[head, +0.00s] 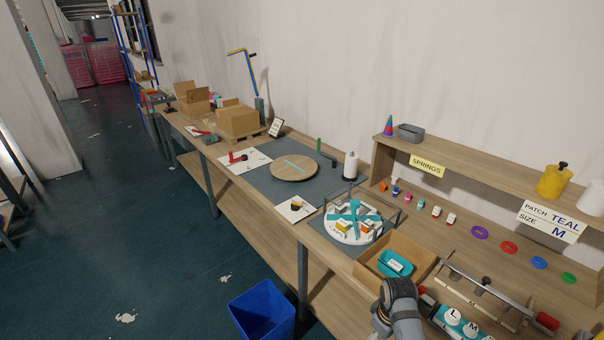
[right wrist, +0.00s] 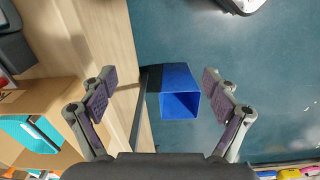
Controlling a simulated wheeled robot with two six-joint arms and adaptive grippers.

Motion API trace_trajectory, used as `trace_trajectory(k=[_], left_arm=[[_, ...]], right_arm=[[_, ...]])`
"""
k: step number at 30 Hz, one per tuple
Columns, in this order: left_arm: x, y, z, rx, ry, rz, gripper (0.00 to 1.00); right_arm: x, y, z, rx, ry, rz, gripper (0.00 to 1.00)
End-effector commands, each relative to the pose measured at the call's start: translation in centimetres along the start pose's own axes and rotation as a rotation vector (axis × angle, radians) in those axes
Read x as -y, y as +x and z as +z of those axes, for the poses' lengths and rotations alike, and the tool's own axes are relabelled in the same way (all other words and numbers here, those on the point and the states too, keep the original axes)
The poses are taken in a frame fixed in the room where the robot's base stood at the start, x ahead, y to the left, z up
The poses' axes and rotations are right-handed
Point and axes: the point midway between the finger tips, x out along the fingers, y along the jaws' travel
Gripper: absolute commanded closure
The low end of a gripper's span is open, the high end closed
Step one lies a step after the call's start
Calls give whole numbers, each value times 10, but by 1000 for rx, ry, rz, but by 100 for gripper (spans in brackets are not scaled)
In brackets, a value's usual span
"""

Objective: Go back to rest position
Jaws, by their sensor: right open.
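My right gripper (right wrist: 160,88) is open and empty in the right wrist view, its two fingers spread wide with dark pads facing each other. Between and beyond the fingers a blue bin (right wrist: 180,92) stands on the floor, well below and untouched. Part of my right arm shows at the bottom of the head view, in front of the bench's near end; its fingers cannot be made out there. My left gripper is in neither view.
A long wooden bench (head: 268,200) runs along the wall. Its near end holds an open cardboard box (head: 419,253) with a teal item and a white round tray (head: 338,234). The blue bin (head: 262,312) stands on the floor beside the bench. The dark floor at left (head: 130,225) is mostly clear.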

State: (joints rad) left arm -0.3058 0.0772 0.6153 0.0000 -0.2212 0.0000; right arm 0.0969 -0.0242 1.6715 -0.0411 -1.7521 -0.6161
Motion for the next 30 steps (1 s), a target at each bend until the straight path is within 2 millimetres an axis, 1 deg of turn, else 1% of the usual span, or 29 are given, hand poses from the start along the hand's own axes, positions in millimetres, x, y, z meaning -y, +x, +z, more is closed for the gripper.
trace_trajectory(k=[1,3,5,8,9,11,12,14,15,17,18,20,21,24,27,30], left_arm=[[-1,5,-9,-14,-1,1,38],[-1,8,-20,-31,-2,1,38],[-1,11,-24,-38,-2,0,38],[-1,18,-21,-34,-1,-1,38],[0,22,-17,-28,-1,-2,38],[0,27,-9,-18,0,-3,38],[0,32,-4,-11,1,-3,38],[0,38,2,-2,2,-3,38],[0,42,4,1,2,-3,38],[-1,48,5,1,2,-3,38],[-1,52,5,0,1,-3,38],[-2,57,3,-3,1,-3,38],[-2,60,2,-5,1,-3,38],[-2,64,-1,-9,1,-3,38],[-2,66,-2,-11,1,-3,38],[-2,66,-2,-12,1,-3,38]], right_arm=[[2,21,4,5,15,-1,12],[4,49,9,5,43,3,12],[6,75,16,4,69,8,12],[12,125,32,4,121,15,12],[17,149,41,3,145,18,12],[26,189,60,1,188,24,12],[34,219,77,1,222,27,12],[48,262,107,-4,276,35,12],[59,289,129,-8,313,40,12],[77,324,165,-15,368,47,12],[89,344,190,-19,402,52,12],[106,369,225,-27,452,59,12],[117,381,247,-33,481,64,12],[138,400,291,-46,538,74,12],[151,407,316,-56,571,79,12],[155,408,325,-62,585,82,12]])
